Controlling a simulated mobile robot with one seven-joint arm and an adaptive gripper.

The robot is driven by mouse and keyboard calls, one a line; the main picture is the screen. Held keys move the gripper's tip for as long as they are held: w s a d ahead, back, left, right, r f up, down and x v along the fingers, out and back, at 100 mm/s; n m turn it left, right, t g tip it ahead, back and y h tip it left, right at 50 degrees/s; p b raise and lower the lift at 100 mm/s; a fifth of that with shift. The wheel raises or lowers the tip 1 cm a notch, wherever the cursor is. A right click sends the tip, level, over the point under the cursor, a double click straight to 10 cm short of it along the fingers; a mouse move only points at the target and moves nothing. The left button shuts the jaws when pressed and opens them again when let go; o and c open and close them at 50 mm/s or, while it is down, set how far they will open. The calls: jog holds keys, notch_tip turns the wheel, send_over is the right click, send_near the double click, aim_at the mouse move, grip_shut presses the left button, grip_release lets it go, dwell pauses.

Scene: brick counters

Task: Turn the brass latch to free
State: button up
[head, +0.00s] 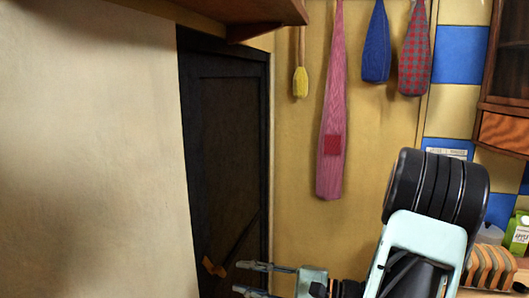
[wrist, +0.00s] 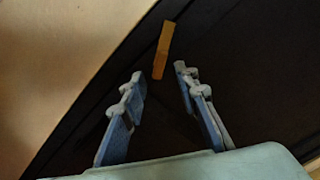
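The brass latch (head: 213,267) is a small tan-gold bar low on the dark door (head: 228,150), close to its left edge, and sits tilted in the head view. In the wrist view the latch (wrist: 162,50) is a short, slightly slanted bar just beyond my fingertips. My gripper (head: 240,278) is to the right of the latch in the head view, its fingers pointing left toward it. In the wrist view my gripper (wrist: 159,74) is open, with a clear gap between its two fingers and nothing between them. No contact with the latch shows.
A plain cream wall (head: 90,150) stands left of the door. A wooden shelf (head: 245,15) juts out above it. Oven mitts and cloths, including a long pink one (head: 332,110), hang on the wall to the right. A counter with a carton (head: 518,232) is at the far right.

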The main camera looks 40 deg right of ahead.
jog(key=w+d+n+g+h+p, duration=0.2)
jog(key=d+n+g+h, duration=0.2)
jog(key=d+n+g, duration=0.25)
jog(key=w+d+r+n+h+p, duration=0.2)
jog(key=w+d+r+n+h, duration=0.25)
jog(key=r, duration=0.45)
jog(key=w+d+r+n+t+h, duration=0.1)
jog(key=w+r+n, duration=0.1)
jog(key=r, duration=0.6)
jog(key=w+d+r+n+t+h+p, duration=0.1)
jog(key=w+r+n+h, duration=0.1)
jog(key=r, duration=0.6)
jog(key=shift+w+d+r+n, duration=0.2)
jog(key=shift+w+n, duration=0.1)
jog(key=shift+w, duration=0.5)
jog(key=shift+t, duration=0.25)
